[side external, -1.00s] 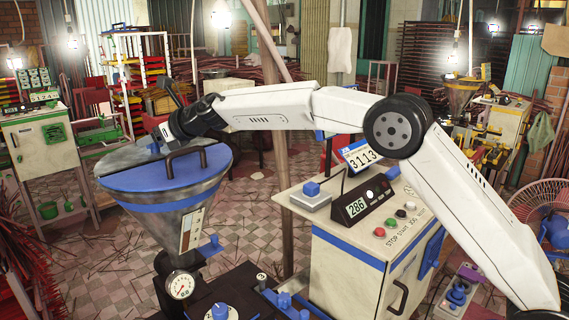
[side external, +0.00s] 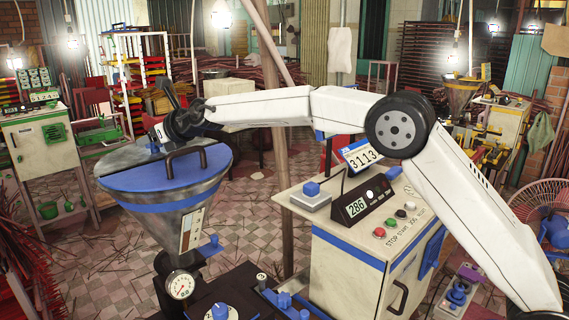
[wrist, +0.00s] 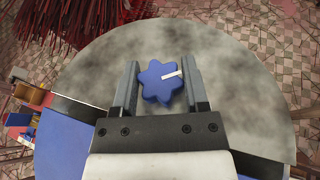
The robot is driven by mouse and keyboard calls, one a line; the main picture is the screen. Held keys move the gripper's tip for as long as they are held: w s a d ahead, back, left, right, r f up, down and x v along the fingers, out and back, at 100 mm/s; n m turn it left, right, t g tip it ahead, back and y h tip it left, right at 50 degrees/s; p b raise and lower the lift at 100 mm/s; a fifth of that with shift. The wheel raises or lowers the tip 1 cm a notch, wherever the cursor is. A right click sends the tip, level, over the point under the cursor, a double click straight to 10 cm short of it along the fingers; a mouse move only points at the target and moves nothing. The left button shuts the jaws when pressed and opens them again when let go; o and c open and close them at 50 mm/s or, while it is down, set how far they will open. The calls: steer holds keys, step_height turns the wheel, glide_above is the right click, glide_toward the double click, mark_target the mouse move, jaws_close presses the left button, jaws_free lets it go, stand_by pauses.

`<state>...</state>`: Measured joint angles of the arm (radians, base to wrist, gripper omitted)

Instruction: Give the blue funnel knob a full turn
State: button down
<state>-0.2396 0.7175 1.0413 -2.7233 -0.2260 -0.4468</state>
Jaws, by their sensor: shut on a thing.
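The blue funnel knob (wrist: 160,82) has a lobed, star-like rim and a white pointer mark that points right and slightly up in the wrist view. My gripper (wrist: 160,70) is shut on it, with one finger on each side. The knob sits over the grey half of the funnel's round lid (wrist: 235,65). In the side view my gripper (side external: 160,136) reaches down to the far side of the funnel (side external: 165,210), and the knob there is mostly hidden.
A dark handle (side external: 183,160) stands up from the blue half of the lid, near my gripper. A pressure gauge (side external: 180,286) is on the funnel's lower part. A control cabinet (side external: 350,255) with buttons and a display stands to the right.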

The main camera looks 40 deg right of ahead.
steer(key=shift+r, duration=0.1)
steer(key=shift+c, duration=0.5)
jaws_free()
steer(key=shift+s, duration=0.1)
steer(key=shift+v, duration=3.8)
